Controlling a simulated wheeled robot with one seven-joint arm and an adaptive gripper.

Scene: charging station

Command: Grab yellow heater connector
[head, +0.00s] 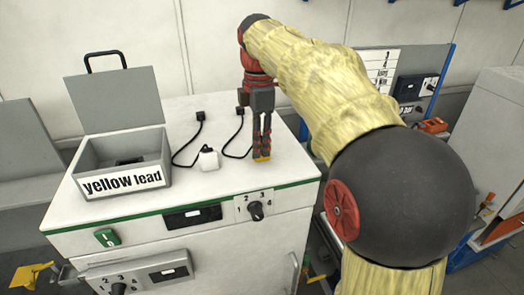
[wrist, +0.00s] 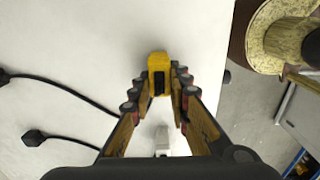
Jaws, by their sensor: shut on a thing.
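The yellow heater connector (wrist: 159,62) sits between my gripper's fingertips in the wrist view, with a dark slot on its near face. In the head view the yellow connector (head: 262,156) shows at the lower tips of the fingers, near the right side of the white cabinet top (head: 215,185). My gripper (head: 262,145) points down and is shut on it; its fingers also show in the wrist view (wrist: 160,88). I cannot tell whether the connector touches the cabinet top. The fingers hide part of its sides.
Two black plugs, left (head: 200,115) and right (head: 240,111), have cables running to a white block (head: 208,159). A dial (head: 256,211) is on the cabinet front. The top's front strip is clear.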

